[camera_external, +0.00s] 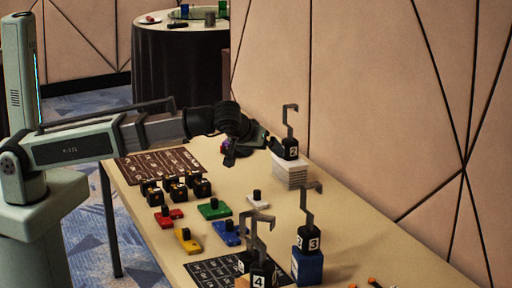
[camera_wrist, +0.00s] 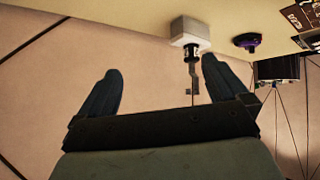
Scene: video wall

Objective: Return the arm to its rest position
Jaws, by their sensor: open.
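My gripper (camera_external: 256,147) is at the end of my arm, which reaches from the left over the far part of the table in the external view. In the wrist view my gripper (camera_wrist: 160,95) shows two dark fingers spread wide with nothing between them. Beyond the right finger, the hooked black block numbered 2 (camera_external: 290,148) stands on a white block (camera_external: 291,171). It also shows in the wrist view (camera_wrist: 191,54), below the white block (camera_wrist: 190,32) in that upside-down picture. I cannot tell the exact gap between the finger and the hook.
The table (camera_external: 270,201) holds several coloured pieces with black knobs, such as a green one (camera_external: 214,209). Hooked blocks, including number 3 (camera_external: 309,239), stand nearer the front. A purple-black object (camera_wrist: 247,41) lies near the white block. A padded wall (camera_external: 370,120) borders the right side.

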